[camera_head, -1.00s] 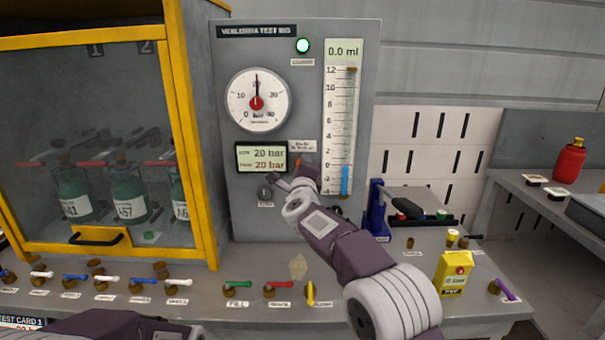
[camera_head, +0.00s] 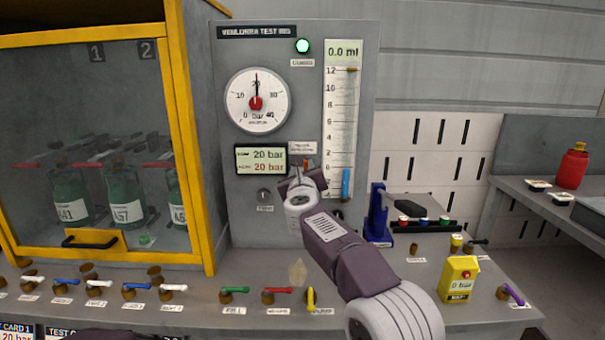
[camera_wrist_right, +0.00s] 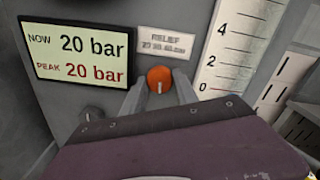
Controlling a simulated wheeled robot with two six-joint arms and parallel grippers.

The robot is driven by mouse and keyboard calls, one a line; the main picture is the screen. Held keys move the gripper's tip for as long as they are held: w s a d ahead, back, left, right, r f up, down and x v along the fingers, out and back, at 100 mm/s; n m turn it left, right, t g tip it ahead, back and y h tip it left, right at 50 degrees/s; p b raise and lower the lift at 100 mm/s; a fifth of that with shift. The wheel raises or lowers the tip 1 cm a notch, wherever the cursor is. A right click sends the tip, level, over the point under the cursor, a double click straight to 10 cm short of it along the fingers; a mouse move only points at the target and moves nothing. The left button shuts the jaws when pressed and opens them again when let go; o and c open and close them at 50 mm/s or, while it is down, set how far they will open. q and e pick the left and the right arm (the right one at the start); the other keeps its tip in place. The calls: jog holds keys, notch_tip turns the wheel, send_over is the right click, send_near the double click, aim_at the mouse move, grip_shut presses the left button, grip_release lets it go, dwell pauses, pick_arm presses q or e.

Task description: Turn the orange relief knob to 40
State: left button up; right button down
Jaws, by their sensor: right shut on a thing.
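The orange relief knob (camera_wrist_right: 160,76) is on the grey panel, below the label marked RELIEF (camera_wrist_right: 164,43). A pale line on it points about straight up. Only a bit of the knob (camera_head: 306,163) shows past my gripper in the head view. My right gripper (camera_wrist_right: 160,90) is shut on the knob, one finger on each side; in the head view the gripper (camera_head: 302,178) covers most of it. The display (camera_head: 261,159) reads NOW 20 bar and PEAK 20 bar. The round gauge's needle (camera_head: 256,88) points straight up, near 20. My left gripper is out of view.
A smaller dark knob (camera_head: 264,196) is left of my right gripper. The sight tube (camera_head: 343,120) stands close on its right. A blue stand (camera_head: 377,213) is on the bench, with coloured levers (camera_head: 235,291) along the front. A yellow-framed cabinet (camera_head: 187,140) is at left.

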jog(key=shift+f+m, duration=0.25)
jog(key=shift+m, duration=0.55)
jog(key=c, duration=1.2)
grip_release()
jog(key=shift+c, duration=0.2)
jog(key=shift+r, duration=0.1)
jog(key=s+b, duration=0.4)
jog(key=s, duration=0.5)
